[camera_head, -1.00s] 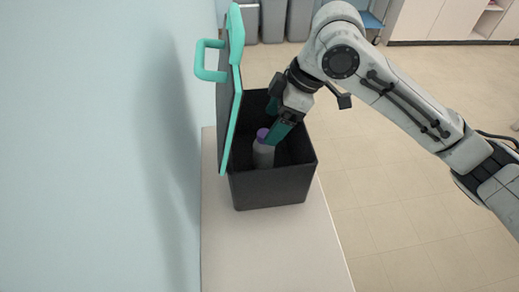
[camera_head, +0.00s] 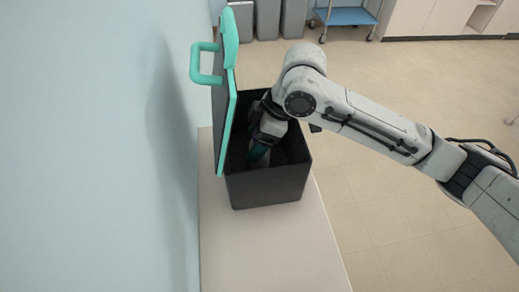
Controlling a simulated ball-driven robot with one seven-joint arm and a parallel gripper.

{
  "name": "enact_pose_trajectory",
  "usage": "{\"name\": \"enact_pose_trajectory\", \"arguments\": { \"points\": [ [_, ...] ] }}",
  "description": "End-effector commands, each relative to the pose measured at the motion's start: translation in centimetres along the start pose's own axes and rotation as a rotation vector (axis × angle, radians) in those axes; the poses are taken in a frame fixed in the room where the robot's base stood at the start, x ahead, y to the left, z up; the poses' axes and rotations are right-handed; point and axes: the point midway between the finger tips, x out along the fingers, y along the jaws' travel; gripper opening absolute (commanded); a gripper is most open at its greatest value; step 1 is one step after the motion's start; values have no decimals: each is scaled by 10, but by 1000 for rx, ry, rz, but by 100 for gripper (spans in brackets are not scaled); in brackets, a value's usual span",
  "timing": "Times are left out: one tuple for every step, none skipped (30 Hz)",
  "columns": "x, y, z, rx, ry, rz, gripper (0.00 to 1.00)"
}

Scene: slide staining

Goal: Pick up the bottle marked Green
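No bottle shows clearly and no Green label can be read. My gripper (camera_head: 258,152) reaches down inside an open dark box (camera_head: 268,188), near its front left part. Much of the box's inside is dark or covered by my arm.
The box's lid (camera_head: 226,105), with a teal rim and handle, stands open at the left beside the wall (camera_head: 90,150). The pale counter (camera_head: 265,250) in front of the box is clear. A blue cart (camera_head: 345,16) and grey bins stand far behind.

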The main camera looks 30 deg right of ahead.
Motion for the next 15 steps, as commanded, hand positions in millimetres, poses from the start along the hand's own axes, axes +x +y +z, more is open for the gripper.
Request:
{"name": "enact_pose_trajectory", "arguments": {
  "points": [
    [0, 0, 0, 0, 0, 0, 70],
    [0, 0, 0, 0, 0, 0, 67],
    [0, 0, 0, 0, 0, 0, 63],
    [0, 0, 0, 0, 0, 0, 61],
    [0, 0, 0, 0, 0, 0, 58],
    [0, 0, 0, 0, 0, 0, 54],
    [0, 0, 0, 0, 0, 0, 51],
    [0, 0, 0, 0, 0, 0, 48],
    [0, 0, 0, 0, 0, 0, 44],
    [0, 0, 0, 0, 0, 0, 41],
    [0, 0, 0, 0, 0, 0, 39],
    [0, 0, 0, 0, 0, 0, 35],
    [0, 0, 0, 0, 0, 0, 32],
    [0, 0, 0, 0, 0, 0, 29],
    [0, 0, 0, 0, 0, 0, 25]
  ]
}}
